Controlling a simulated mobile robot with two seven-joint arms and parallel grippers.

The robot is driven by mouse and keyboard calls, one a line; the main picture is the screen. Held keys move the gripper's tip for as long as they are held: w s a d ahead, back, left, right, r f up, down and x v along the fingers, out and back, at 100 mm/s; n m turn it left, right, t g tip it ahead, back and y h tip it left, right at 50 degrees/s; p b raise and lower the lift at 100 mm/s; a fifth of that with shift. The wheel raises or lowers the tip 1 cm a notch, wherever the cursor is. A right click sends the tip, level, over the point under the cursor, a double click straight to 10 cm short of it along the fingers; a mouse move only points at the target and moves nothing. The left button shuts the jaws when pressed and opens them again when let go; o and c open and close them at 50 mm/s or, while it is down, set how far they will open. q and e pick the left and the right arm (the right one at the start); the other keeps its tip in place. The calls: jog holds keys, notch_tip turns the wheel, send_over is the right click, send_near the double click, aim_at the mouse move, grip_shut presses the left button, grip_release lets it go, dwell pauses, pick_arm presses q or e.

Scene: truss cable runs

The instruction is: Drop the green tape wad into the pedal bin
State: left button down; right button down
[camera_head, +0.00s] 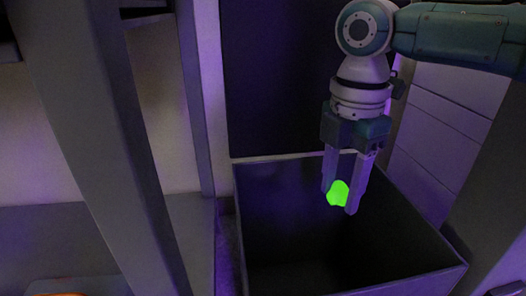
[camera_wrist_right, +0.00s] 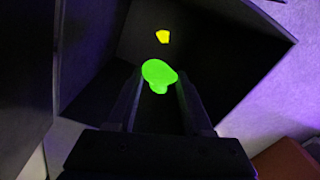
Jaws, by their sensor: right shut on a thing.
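The green tape wad (camera_head: 338,193) is a small bright green lump between the fingertips of my right gripper (camera_head: 344,196). The gripper is shut on it and points down over the open top of the pedal bin (camera_head: 236,200), a dark square box with its lid (camera_head: 275,80) standing up behind. In the right wrist view the wad (camera_wrist_right: 158,75) sits at the finger ends, with the dark bin inside (camera_wrist_right: 100,75) beyond it. My left gripper is not in view.
A small yellow piece (camera_wrist_right: 162,36) shows inside the bin in the wrist view. Grey upright beams (camera_head: 100,130) stand left of the bin. A reddish-brown object (camera_wrist_right: 285,162) shows at the wrist view's lower right corner.

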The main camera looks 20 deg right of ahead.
aim_at(341, 187)
jog(key=shift+c, duration=1.1)
grip_release()
jog(key=shift+r, duration=0.1)
notch_tip(341, 187, up, 10)
jog(key=p, duration=0.6)
jog(key=shift+p, duration=0.4)
